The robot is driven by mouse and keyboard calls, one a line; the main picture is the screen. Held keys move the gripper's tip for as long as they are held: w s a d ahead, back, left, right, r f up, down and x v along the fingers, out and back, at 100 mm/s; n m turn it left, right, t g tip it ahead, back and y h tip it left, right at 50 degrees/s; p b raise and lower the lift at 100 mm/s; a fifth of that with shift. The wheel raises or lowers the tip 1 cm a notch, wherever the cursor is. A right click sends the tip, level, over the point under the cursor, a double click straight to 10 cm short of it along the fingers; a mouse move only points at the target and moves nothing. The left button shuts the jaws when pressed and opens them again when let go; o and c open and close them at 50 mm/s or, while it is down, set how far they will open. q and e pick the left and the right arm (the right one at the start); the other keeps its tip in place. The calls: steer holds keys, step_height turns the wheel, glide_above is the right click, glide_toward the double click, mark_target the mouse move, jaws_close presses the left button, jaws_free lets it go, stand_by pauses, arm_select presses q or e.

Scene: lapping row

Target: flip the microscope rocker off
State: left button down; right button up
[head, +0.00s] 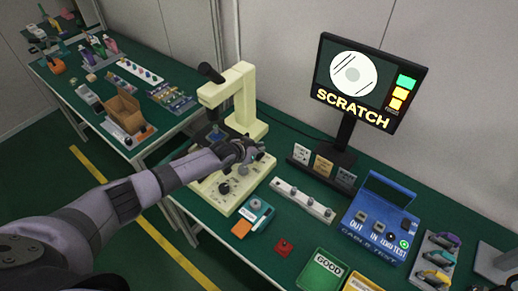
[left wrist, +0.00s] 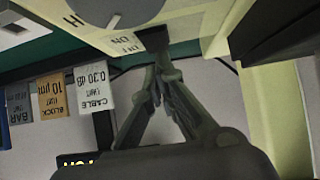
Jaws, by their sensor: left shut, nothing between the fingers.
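The cream microscope (head: 243,108) stands on the green bench with its base (head: 232,188) toward me. My left arm reaches across from the left, and my left gripper (head: 254,152) is over the far right part of that base. In the left wrist view the left gripper (left wrist: 160,66) is shut and empty. Its fingertips are right at the dark rocker (left wrist: 152,38) on the cream base, beside a small label. They look touching or nearly so; which way the rocker is tipped I cannot tell. In the head view the rocker is hidden by the gripper. My right gripper is not in view.
A large grey knob (left wrist: 115,8) sits beside the rocker. Right of the microscope are a white strip with knobs (head: 303,201), a blue cable tester (head: 377,222), a green GOOD tray (head: 321,272) and a monitor (head: 368,82) reading SCRATCH. Small label blocks (head: 323,166) stand behind.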

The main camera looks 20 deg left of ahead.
arm_select(q)
steer(key=shift+w+f+b, duration=0.15)
steer(key=shift+f+b, duration=0.4)
steer(key=shift+b, duration=0.2)
steer(key=shift+r, duration=0.2)
steer(key=shift+s+a+p, duration=0.1)
steer(key=shift+s+p, duration=0.5)
steer(key=shift+p, duration=0.15)
steer(key=shift+s+a+f, duration=0.15)
steer(key=shift+s, duration=0.1)
